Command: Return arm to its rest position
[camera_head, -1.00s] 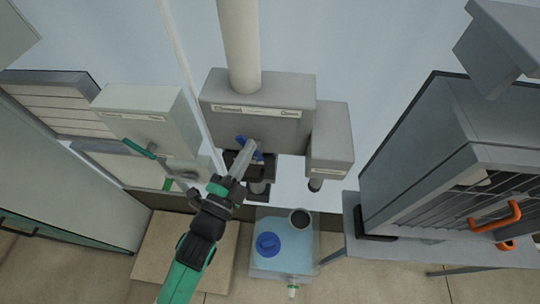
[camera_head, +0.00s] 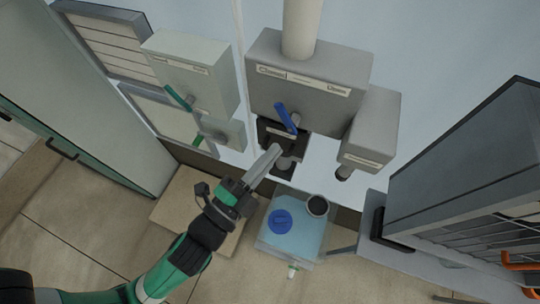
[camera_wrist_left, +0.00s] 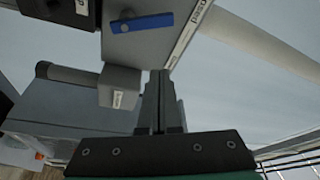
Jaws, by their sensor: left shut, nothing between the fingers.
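My left gripper (camera_head: 272,156) reaches up from the lower left in the head view. Its fingers are shut with nothing between them. The fingertips appear just below the blue lever handle (camera_head: 286,117) on the front of the grey valve box (camera_head: 308,75), and look apart from it. In the left wrist view the shut fingers (camera_wrist_left: 160,85) point up at the scene. The blue lever (camera_wrist_left: 142,22) shows there beyond them, clear of the fingers. My right gripper does not show.
A blue container (camera_head: 300,238) with a blue cap stands on the floor below. A smaller grey box (camera_head: 372,125) hangs at the right. A pale box with a green lever (camera_head: 178,97) is at the left. A dark cabinet (camera_head: 465,150) stands at the right.

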